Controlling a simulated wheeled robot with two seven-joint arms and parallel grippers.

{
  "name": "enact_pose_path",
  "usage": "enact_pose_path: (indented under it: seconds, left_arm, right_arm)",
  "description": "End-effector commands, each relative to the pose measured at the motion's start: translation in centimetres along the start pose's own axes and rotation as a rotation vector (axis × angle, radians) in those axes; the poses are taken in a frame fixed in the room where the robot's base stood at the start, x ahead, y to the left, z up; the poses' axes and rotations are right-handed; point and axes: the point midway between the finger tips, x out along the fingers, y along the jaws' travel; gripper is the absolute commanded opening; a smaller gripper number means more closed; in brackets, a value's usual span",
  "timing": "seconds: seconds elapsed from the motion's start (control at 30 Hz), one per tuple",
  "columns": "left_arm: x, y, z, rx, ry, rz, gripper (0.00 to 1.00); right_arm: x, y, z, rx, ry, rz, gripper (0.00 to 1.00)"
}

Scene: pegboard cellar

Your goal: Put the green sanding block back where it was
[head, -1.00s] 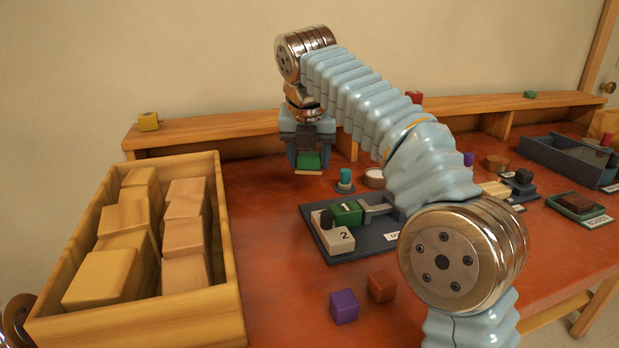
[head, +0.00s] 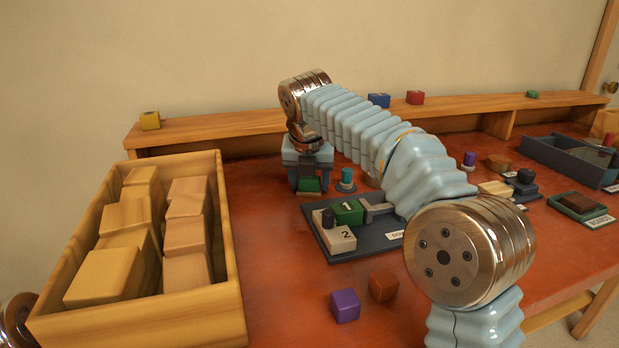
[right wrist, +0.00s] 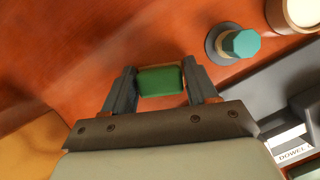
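The green sanding block (head: 308,184), with a tan underside, is between the fingers of my right gripper (head: 307,180), at the back of the red-brown table. In the right wrist view the block (right wrist: 160,81) fills the gap between both fingers of the gripper (right wrist: 160,88), which is shut on it. The block is low over the table; I cannot tell whether it touches the surface. My left gripper is not in view.
A teal-topped peg (head: 346,178) stands just right of the gripper. A dark tray (head: 375,243) with numbered blocks is in front. A wooden crate (head: 236,290) of wood blocks is at left. A raised shelf (head: 210,127) runs behind. Purple (head: 345,305) and brown (head: 383,286) cubes lie near the front.

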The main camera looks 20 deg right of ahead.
Motion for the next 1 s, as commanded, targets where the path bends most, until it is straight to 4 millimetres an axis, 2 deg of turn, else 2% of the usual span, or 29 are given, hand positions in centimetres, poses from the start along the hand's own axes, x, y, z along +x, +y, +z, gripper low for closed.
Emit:
enact_pose_path:
  seconds: [0.03, 0.13, 0.37, 0.5, 0.67, 0.9, 1.0]
  left_arm:
    - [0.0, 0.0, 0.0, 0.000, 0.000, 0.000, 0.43]
    - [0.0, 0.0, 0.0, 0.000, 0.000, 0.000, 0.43]
    - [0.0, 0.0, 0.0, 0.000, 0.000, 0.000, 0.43]
    - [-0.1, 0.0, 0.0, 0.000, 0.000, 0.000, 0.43]
    - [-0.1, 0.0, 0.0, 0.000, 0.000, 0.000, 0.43]
    - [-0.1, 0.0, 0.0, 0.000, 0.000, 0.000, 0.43]
    - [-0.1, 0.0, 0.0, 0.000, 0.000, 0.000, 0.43]
  right_arm:
    - [0.0, 0.0, 0.0, 0.000, 0.000, 0.000, 0.66]
    - [-0.1, 0.0, 0.0, 0.000, -0.001, 0.000, 0.80]
    - [-0.1, 0.0, 0.0, 0.000, -0.001, 0.000, 0.80]
    - [-0.8, 0.1, 0.2, 0.000, -0.003, 0.002, 0.80]
    - [-3.9, 0.1, 0.2, 0.001, -0.003, 0.004, 0.80]
    - [-9.6, 0.1, 0.1, 0.000, -0.003, 0.004, 0.80]
    - [-10.9, 0.1, 0.2, -0.001, -0.002, 0.002, 0.80]
